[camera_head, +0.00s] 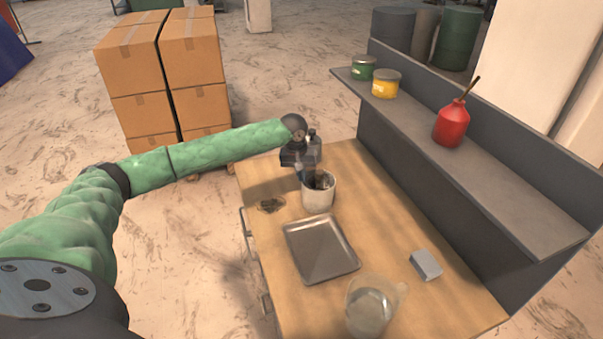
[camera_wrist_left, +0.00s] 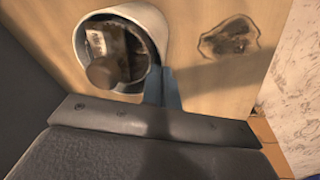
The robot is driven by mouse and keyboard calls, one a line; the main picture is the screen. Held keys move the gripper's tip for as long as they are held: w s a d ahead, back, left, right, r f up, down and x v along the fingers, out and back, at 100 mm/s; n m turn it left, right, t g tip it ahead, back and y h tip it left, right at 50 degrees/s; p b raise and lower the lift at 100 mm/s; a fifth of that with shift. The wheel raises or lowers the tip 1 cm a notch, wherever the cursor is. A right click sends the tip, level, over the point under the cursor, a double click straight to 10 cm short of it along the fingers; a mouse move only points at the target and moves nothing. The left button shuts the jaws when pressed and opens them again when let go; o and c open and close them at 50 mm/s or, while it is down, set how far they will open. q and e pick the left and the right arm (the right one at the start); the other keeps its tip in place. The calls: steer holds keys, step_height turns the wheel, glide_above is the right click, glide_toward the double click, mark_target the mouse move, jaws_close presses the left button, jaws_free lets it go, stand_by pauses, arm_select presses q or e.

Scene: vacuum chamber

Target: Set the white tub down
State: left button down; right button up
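The white tub (camera_head: 318,199) is at the far part of the wooden table, upright in the head view, with dark items inside. I cannot tell whether its base touches the wood. In the left wrist view the tub (camera_wrist_left: 159,22) shows a brown, round-ended item and a labelled item in its mouth. My left gripper (camera_head: 307,176) is at the tub's rim. In the wrist view its blue-grey fingers (camera_wrist_left: 165,86) are close together at the tub's wall and look shut on it; the tips are partly hidden. My right gripper is not in view.
A dark stain (camera_head: 271,205) lies left of the tub. A metal tray (camera_head: 321,267), a clear jug (camera_head: 369,307) and a grey block (camera_head: 426,265) are nearer. A raised shelf (camera_head: 480,190) runs along the right, holding a red can (camera_head: 451,125).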

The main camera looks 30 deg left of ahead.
arm_select(q)
steer(key=c, duration=1.7)
jaws_free()
